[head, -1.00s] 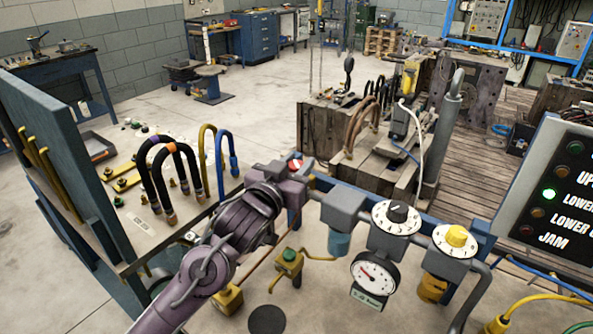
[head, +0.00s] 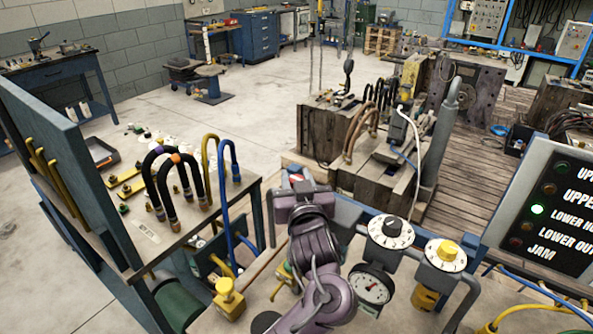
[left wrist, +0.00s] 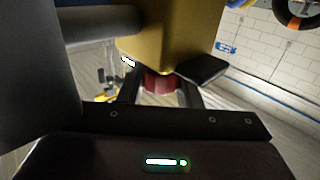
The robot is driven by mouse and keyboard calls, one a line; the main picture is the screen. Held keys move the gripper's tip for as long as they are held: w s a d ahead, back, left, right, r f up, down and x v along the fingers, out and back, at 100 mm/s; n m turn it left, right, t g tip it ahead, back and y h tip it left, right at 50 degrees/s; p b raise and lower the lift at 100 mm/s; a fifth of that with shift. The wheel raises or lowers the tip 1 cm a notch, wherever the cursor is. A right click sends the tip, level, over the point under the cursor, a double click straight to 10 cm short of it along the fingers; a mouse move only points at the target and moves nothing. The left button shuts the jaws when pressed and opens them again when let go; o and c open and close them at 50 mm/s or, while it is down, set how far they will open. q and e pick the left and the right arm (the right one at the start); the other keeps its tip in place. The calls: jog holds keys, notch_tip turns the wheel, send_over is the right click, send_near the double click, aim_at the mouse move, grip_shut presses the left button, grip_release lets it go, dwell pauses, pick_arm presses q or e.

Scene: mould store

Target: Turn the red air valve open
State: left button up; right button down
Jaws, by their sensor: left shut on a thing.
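The red air valve shows in the left wrist view as a red rounded part (left wrist: 160,82) below a yellow-brass block (left wrist: 165,45). My left gripper (left wrist: 160,95) is shut on this red part, with a dark finger on each side. In the head view my left gripper (head: 298,190) is at the left end of the grey air-line row, and a small patch of red and white (head: 296,178) shows there. My gripper and wrist hide most of the valve. A round white pressure gauge (head: 372,287) hangs to the right. My right gripper is not in view.
A black-knobbed dial (head: 397,232) and a yellow-knobbed dial (head: 446,254) stand right of my arm. A panel (head: 548,215) with a lit green lamp is at the right. Curved hoses (head: 172,180) stand on the left bench. Yellow fittings (head: 229,297) sit near my forearm.

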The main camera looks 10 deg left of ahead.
pick_arm(q)
jog(key=shift+y, duration=0.3)
jog(key=shift+r, duration=0.1)
jog(key=o, duration=0.9)
jog(key=shift+o, duration=0.2)
jog(key=p+v, duration=0.3)
jog(key=v, duration=0.4)
jog(key=shift+s+p, duration=0.35)
jog(key=shift+d, duration=0.15)
